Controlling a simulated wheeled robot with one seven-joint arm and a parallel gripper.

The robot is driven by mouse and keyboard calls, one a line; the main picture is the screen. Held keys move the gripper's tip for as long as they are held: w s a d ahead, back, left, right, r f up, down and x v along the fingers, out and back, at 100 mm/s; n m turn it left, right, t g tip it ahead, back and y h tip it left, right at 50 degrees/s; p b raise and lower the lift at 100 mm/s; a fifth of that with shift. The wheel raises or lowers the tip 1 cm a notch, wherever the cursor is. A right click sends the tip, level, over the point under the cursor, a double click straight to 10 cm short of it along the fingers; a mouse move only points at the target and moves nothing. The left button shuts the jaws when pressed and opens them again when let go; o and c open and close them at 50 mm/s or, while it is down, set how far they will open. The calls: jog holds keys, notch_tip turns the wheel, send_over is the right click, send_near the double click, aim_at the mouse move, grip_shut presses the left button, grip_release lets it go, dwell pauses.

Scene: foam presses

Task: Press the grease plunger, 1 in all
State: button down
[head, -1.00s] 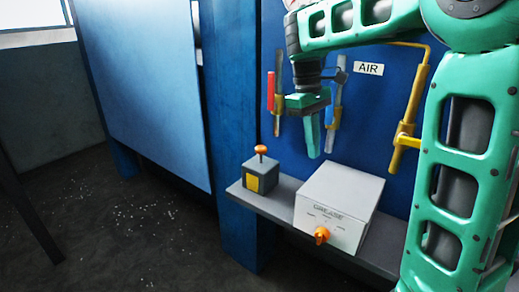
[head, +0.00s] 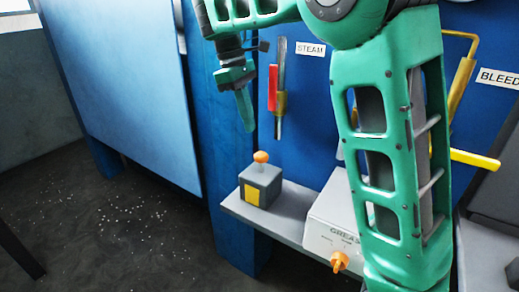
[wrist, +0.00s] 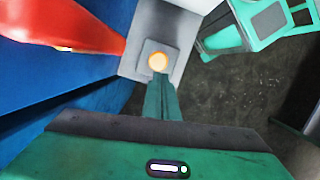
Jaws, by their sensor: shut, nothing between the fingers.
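The grease plunger is a small grey box (head: 268,190) with a yellow front plate and an orange knob (head: 261,157) on top. It stands at the left end of a grey shelf (head: 290,224). My gripper (head: 247,127) points down above the shelf, a little left of and above the knob in the head view, with a gap between them. Its fingers are together and empty. In the wrist view the orange knob (wrist: 158,62) shows just beyond the fingertips (wrist: 160,82).
A white box marked GREASE (head: 330,222) with an orange dial (head: 340,261) stands right on the shelf, partly hidden by my arm. A red-handled valve under the STEAM label (head: 273,87) is on the blue wall. It looms close in the wrist view (wrist: 70,25).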

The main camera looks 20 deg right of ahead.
aim_at(259, 154)
jog(key=shift+w, duration=0.1)
jog(key=shift+d, duration=0.3)
jog(key=shift+x, duration=3.35)
jog(key=shift+f, duration=0.1)
jog(key=shift+f, duration=0.15)
